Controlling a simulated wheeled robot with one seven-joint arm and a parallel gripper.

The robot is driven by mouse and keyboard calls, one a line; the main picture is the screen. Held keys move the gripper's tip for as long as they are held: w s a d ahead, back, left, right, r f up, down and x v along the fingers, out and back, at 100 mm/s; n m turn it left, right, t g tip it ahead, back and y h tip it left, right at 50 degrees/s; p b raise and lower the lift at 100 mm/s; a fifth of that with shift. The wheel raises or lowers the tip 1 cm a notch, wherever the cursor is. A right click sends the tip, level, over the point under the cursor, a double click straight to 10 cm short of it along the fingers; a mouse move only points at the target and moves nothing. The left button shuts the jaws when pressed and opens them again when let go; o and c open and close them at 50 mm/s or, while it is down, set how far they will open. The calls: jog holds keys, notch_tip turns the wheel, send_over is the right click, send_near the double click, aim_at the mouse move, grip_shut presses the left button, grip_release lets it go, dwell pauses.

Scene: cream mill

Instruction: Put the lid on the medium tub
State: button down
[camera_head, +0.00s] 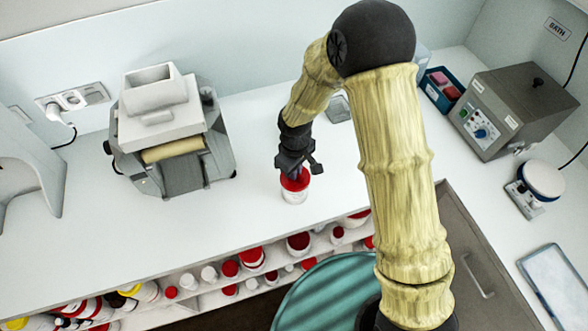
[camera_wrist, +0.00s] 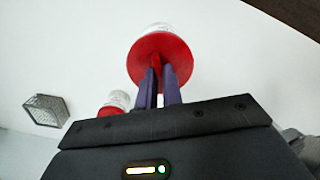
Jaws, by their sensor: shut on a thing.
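My gripper (camera_head: 294,176) points down over the counter, its fingers shut on the raised grip of a red lid (camera_wrist: 160,60). The lid is a round disc that hides most of a white tub (camera_wrist: 158,28) behind it in the wrist view. In the head view this tub (camera_head: 295,197) stands upright on the counter, directly below my gripper, with red at its top. The lid is at or very near the tub's mouth; I cannot tell whether it is seated. A second, smaller-looking white tub with red (camera_wrist: 118,99) shows beside my fingers in the wrist view.
A roller mill (camera_head: 170,125) stands on the counter to the left. Shelves (camera_head: 190,310) below hold several tubs and bottles. The counter around the tub is mostly clear.

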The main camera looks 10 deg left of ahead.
jog(key=shift+f, duration=0.15)
dwell(0.5)
jog(key=c, duration=1)
grip_release()
jog(key=shift+r+p, duration=1.5)
jog(key=shift+r, duration=0.8)
grip_shut()
